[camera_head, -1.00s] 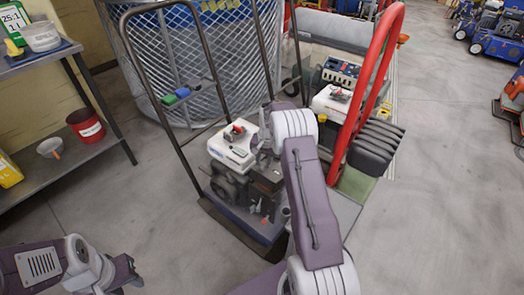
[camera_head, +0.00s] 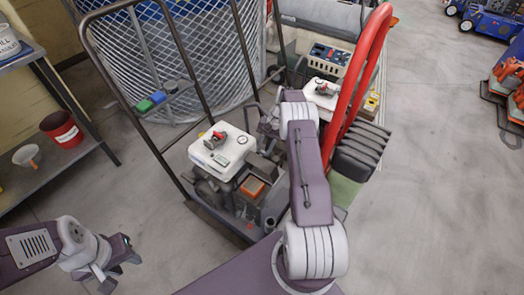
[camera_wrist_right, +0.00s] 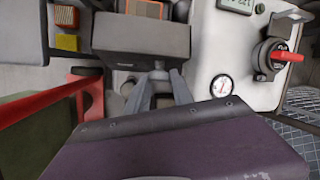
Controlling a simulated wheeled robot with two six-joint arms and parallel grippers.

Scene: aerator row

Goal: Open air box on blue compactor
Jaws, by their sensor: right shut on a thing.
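The compactor with the dark handle frame (camera_head: 152,140) stands in the middle of the head view. It carries a white tank (camera_head: 222,150) with a red switch and a gauge. Beside the tank its dark grey air box shows an orange filter element (camera_head: 252,187), so the box appears open. The orange element also shows at the top of the right wrist view (camera_wrist_right: 143,8). My right gripper (camera_wrist_right: 157,78) is shut at the near edge of the dark grey cover (camera_wrist_right: 150,42). My left gripper (camera_head: 124,262) is empty, fingers apart, over bare floor at lower left.
A second machine with a red handle (camera_head: 357,90) stands close on the right of my right arm. A mesh-walled bin (camera_head: 190,60) is behind. A shelf (camera_head: 50,165) with a red pot (camera_head: 62,130) and a funnel is at left.

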